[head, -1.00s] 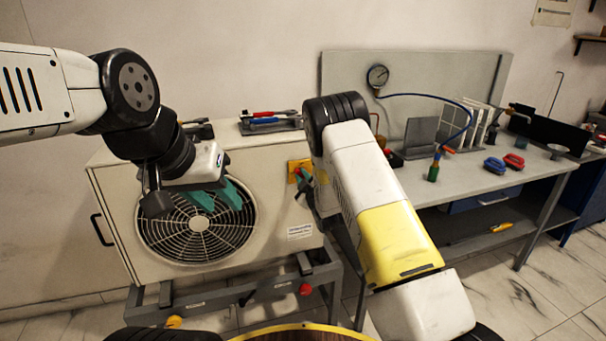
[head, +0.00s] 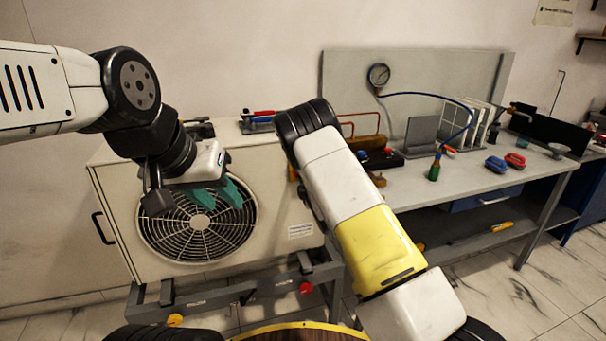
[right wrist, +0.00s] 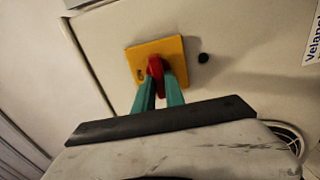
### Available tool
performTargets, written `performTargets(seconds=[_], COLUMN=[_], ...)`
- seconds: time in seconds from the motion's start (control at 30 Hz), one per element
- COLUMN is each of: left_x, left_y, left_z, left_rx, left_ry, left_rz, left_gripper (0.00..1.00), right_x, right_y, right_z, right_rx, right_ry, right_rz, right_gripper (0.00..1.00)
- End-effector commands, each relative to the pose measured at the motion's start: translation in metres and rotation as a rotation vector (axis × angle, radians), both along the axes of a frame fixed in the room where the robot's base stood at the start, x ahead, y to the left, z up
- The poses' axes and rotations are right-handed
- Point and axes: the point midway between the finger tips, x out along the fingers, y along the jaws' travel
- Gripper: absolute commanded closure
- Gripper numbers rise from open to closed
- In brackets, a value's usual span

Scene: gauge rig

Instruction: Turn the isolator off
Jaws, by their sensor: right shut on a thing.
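The isolator is a yellow square plate (right wrist: 139,62) with a red handle (right wrist: 156,69), on the face of the pale cabinet (head: 110,190). In the right wrist view my right gripper (right wrist: 159,84) has its green fingers closed on either side of the red handle. The handle stands roughly upright in that picture. In the head view my right arm hides the handle and the right fingertips. My left gripper (head: 221,194) hangs in front of the fan grille (head: 200,235), its green fingers apart with nothing between them.
To the right is a workbench (head: 460,185) with a pressure gauge (head: 379,75), a blue hose and several small tools. Tools lie on the cabinet top (head: 257,122).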

Motion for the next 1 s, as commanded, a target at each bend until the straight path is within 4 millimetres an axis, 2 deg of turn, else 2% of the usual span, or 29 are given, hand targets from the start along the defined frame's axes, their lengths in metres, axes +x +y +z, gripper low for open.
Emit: performTargets(seconds=[0.57,0.6,0.67,1.0], left_x=[0.0000,0.0000,0.0000,0.0000], left_y=[0.0000,0.0000,0.0000,0.0000], left_z=[0.0000,0.0000,0.0000,0.0000], left_rx=[0.000,0.000,0.000,0.000], left_ry=[0.000,0.000,0.000,0.000], left_rz=[0.000,0.000,0.000,0.000], left_gripper=[0.64,0.64,0.64,0.64], right_x=[-0.0008,-0.0008,-0.0007,-0.0015], right_y=[0.0006,0.0006,0.0005,-0.0004], right_z=[-0.0019,-0.0019,-0.0017,-0.0010], right_rx=[-0.029,-0.030,-0.029,-0.027], right_ry=[-0.006,-0.005,-0.006,-0.007], right_rz=[0.002,0.001,0.001,0.000], right_gripper=[1.00,0.78,0.66,0.64])
